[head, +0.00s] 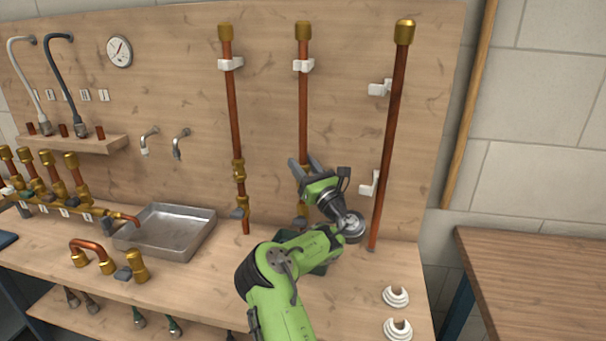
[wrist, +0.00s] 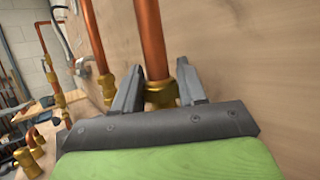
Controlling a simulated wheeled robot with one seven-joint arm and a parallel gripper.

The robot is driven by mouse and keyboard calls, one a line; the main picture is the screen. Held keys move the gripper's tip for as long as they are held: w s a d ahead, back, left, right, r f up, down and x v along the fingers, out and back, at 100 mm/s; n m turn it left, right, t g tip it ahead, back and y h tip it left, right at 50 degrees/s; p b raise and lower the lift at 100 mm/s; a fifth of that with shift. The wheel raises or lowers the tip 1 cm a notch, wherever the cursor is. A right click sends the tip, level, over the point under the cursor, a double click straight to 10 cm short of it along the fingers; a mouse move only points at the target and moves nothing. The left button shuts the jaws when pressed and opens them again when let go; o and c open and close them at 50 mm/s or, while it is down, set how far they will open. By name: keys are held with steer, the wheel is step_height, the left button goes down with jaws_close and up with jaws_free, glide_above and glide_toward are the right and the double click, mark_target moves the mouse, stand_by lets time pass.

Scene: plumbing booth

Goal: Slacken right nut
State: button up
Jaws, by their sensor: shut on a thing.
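A brass nut (wrist: 162,92) sits around the lower part of the middle copper pipe (head: 303,115). My gripper (head: 304,163) is at this nut, with one grey finger on each side, shut on it. In the wrist view my gripper (wrist: 160,72) has the pipe rising between its fingers. In the head view my gripper and wrist hide most of the fitting; a bit of brass shows below, at the pipe's lower end (head: 301,210). Whether the nut is loose cannot be told.
A left pipe (head: 235,115) with brass fittings (head: 240,185) stands beside the middle one. A right pipe (head: 390,140) stands close to my wrist, by white clips (head: 379,89). A metal tray (head: 168,232) and white rings (head: 396,296) lie on the bench.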

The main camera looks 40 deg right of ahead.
mark_target(306, 131)
steer(key=shift+f+n+y+b, duration=0.1)
steer(key=shift+n+y+b, duration=0.5)
steer(key=shift+y, duration=1)
steer(key=shift+n, duration=0.3)
steer(key=o, duration=1)
step_height(306, 131, up, 10)
steer(key=p, duration=0.5)
